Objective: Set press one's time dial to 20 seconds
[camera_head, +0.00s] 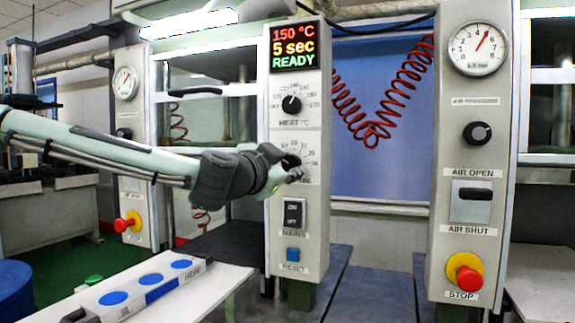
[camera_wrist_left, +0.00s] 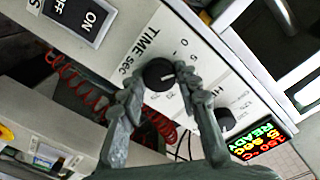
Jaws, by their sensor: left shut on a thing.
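Press one's time dial (camera_head: 290,160) is a black knob on the grey control column, below the heat dial (camera_head: 291,104). My left gripper (camera_head: 284,168) reaches in from the left and is shut on the time dial. In the left wrist view the two fingers (camera_wrist_left: 160,84) sit on either side of the black time dial (camera_wrist_left: 157,72), under the printed words TIME sec. The display (camera_head: 295,47) reads 150 °C, 5 sec and READY. The fingers partly cover the dial and its scale in the head view. My right gripper is out of view.
Below the dial are a black ON/OFF switch (camera_head: 293,213) and a blue reset button (camera_head: 293,254). A second column (camera_head: 473,140) with a gauge, air controls and red stop button stands at right. A white table (camera_head: 207,294) carries a tray with blue discs.

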